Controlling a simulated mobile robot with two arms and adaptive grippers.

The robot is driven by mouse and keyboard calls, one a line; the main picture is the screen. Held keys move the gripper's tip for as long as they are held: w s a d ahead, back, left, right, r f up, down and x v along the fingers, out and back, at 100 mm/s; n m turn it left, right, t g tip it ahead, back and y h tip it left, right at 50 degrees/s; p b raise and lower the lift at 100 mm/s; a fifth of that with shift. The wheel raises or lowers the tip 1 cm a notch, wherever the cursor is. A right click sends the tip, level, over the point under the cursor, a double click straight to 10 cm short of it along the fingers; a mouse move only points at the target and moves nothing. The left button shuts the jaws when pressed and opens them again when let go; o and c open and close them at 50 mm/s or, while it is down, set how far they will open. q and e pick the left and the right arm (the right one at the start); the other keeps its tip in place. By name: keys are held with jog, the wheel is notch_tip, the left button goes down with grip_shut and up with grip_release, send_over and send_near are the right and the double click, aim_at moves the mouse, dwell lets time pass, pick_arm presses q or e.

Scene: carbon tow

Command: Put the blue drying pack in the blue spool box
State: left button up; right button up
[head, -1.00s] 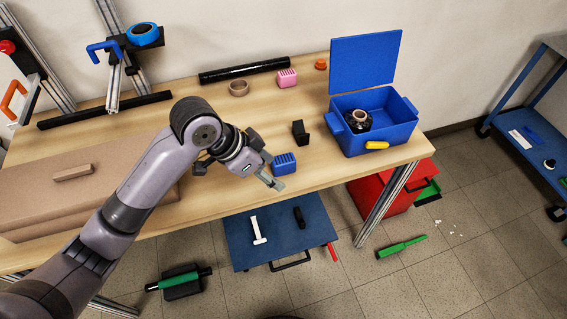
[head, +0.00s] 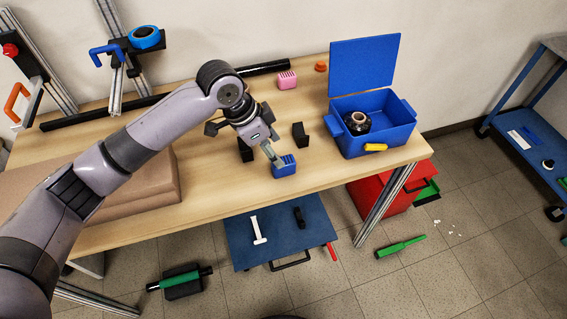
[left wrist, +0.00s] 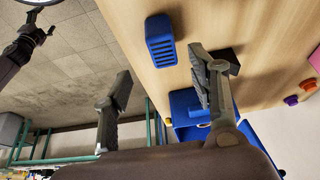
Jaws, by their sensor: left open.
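The blue drying pack (head: 286,170) is a small ribbed block on the table near its front edge. In the left wrist view the pack (left wrist: 160,40) lies just beyond and between the fingertips. My left gripper (head: 273,154) is open and empty, with one pale finger over the pack's upper left side in the head view. Both fingers show apart in the left wrist view (left wrist: 160,62). The blue spool box (head: 397,128) stands open at the table's right end, its lid raised at the back. A dark spool (head: 357,122) sits inside it.
A black block (head: 300,134) stands between the pack and the box. A pink block (head: 287,80) and an orange piece (head: 321,67) lie farther back. A yellow piece (head: 375,147) is on the box's front.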

pick_arm(q)
jog(key=x, duration=0.3)
jog(key=shift+a+p+x, duration=0.2)
jog(key=shift+p+x, duration=0.6)
jog(key=shift+x, duration=1.95)
jog(key=shift+w, duration=0.15)
jog(key=shift+c, duration=0.3)
jog(key=c, duration=1.2)
jog(key=shift+r, duration=0.1)
